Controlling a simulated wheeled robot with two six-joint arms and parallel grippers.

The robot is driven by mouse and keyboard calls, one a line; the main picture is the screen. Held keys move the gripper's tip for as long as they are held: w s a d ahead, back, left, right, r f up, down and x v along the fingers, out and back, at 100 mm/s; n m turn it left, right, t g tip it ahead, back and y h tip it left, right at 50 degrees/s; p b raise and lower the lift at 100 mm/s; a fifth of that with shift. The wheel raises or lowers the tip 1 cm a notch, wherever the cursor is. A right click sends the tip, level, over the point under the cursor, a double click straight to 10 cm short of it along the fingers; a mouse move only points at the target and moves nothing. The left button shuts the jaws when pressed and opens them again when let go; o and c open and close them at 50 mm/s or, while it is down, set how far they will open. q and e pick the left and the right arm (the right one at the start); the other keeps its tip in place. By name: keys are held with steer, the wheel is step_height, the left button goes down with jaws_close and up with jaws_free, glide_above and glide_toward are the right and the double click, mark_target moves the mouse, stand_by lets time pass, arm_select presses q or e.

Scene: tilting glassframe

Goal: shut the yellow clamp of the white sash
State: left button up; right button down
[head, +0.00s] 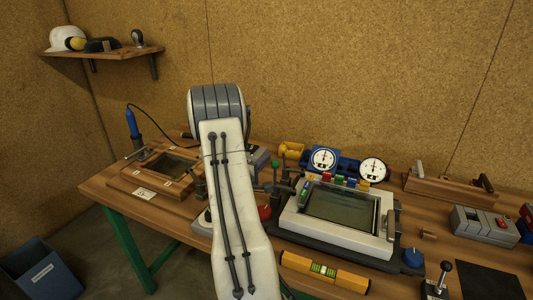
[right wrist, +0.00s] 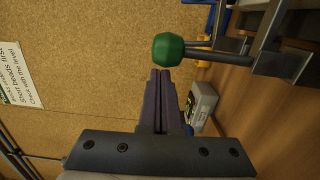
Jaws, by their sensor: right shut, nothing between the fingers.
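The white sash (head: 292,222) is a pale frame around a dark glass pane, lying tilted on a dark base on the bench in the head view. A row of small coloured blocks runs along its far edge. The yellow clamp (head: 364,185) is the block at the right end of that row; whether it is open is too small to tell. My right gripper (right wrist: 160,75) is shut and empty in the right wrist view, beside a green knob (right wrist: 168,50) on a rod. In the head view my arm largely hides this gripper, left of the sash. My left gripper is not in view.
The green knob also shows in the head view (head: 275,163). Two dial gauges (head: 323,159) stand behind the sash. A yellow level (head: 325,271) lies in front. A wooden frame (head: 140,179) lies left and a grey box (head: 484,227) right. A red knob (head: 265,211) stands close by the sash.

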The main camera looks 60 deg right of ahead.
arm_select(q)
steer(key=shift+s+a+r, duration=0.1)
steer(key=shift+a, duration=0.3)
arm_select(e)
steer(key=a, duration=0.4)
steer(key=shift+s+a, duration=0.1)
steer(key=shift+s, duration=0.05)
